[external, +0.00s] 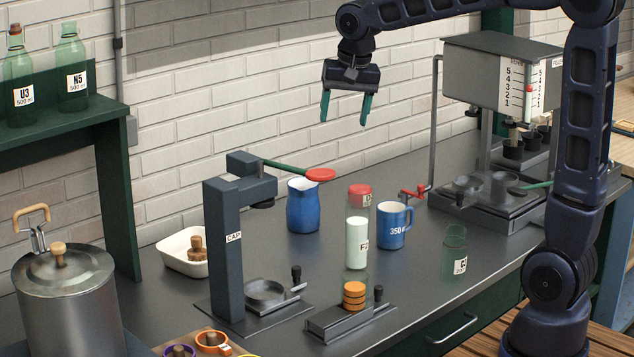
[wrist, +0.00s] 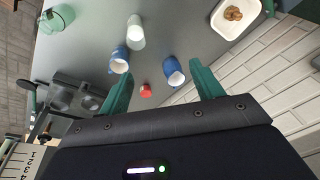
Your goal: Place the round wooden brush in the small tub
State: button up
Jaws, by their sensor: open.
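A small white tub (external: 168,258) stands on the dark counter near the wall, left of the capping press. A brown wooden piece with a knob (external: 197,246), which looks like the round brush, sits inside it. In the wrist view the white tub (wrist: 224,28) is at the top right, with the brown piece (wrist: 232,13) lying within its rim. My gripper (external: 345,110) is open and empty, high above the counter and well right of the tub. Its green fingers (wrist: 162,85) are spread apart with nothing between them.
The capping press (external: 225,250) with a red-ended lever (external: 320,174) stands right of the tub. A blue jug (external: 303,210), blue mug (external: 394,228) and white-filled bottle (external: 357,240) stand nearby. A metal pot (external: 65,305) is front left, the filling machine (external: 485,75) right.

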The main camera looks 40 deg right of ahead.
jog(key=s+d+f+n+t, duration=0.1)
jog(key=s+d+f+n, duration=0.1)
jog(key=s, duration=1.1)
jog(key=s+d+f+n+t, duration=0.1)
jog(key=s+d+n, duration=0.4)
jog(key=s, duration=0.9)
jog(key=shift+d+f, duration=0.65)
jog(key=shift+d, duration=0.35)
